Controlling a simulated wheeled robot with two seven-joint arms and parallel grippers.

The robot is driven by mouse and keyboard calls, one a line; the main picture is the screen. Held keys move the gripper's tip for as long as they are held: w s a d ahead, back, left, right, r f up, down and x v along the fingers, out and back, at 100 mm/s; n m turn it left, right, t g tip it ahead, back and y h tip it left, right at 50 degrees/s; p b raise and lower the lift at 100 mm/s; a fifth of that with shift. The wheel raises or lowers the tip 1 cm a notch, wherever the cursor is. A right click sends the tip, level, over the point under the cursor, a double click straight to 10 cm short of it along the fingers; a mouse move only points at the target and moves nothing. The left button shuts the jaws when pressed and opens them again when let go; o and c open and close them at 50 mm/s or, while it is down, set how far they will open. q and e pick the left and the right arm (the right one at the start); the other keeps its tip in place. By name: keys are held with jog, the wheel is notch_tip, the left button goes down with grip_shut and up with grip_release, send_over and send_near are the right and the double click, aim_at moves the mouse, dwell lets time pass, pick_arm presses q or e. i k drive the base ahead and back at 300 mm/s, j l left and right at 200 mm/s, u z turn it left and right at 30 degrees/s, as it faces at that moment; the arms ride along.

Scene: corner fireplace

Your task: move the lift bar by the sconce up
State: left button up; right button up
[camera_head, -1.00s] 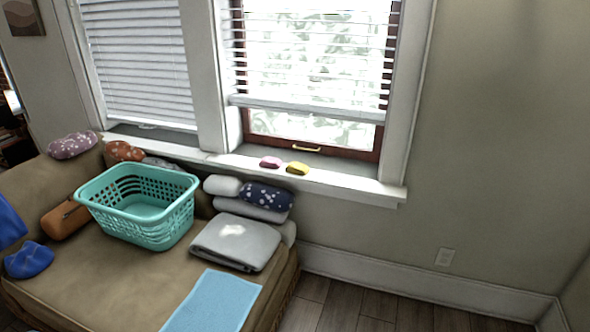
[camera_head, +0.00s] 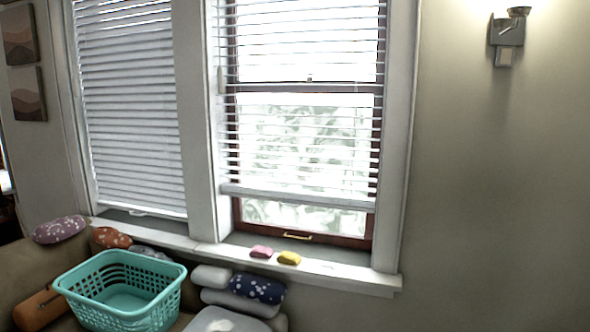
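The wall sconce (camera_head: 506,32) is lit at the top right of the head view, on the wall right of the windows. The window nearer to it has a white slatted blind whose bottom bar (camera_head: 297,198) hangs level, a little above the sill. Below this bar the lower sash shows, with a small brass handle (camera_head: 298,236) on its dark red-brown bottom rail. The farther left window has its own blind, with its bottom bar (camera_head: 140,210) just above the sill. Neither of my grippers is in view.
On the sill (camera_head: 330,272) lie a pink item (camera_head: 261,252) and a yellow item (camera_head: 289,258). Below stand a teal laundry basket (camera_head: 122,289) and folded cloths (camera_head: 240,300) on a tan couch. The wall right of the window is bare below the sconce.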

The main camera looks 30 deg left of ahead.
aim_at(290, 201)
jog(key=i+u, duration=0.15)
jog(key=i, duration=0.6)
jog(key=i+u, duration=0.15)
jog(key=i, duration=0.55)
jog(key=i+l+u, duration=0.2)
jog(key=i, duration=0.55)
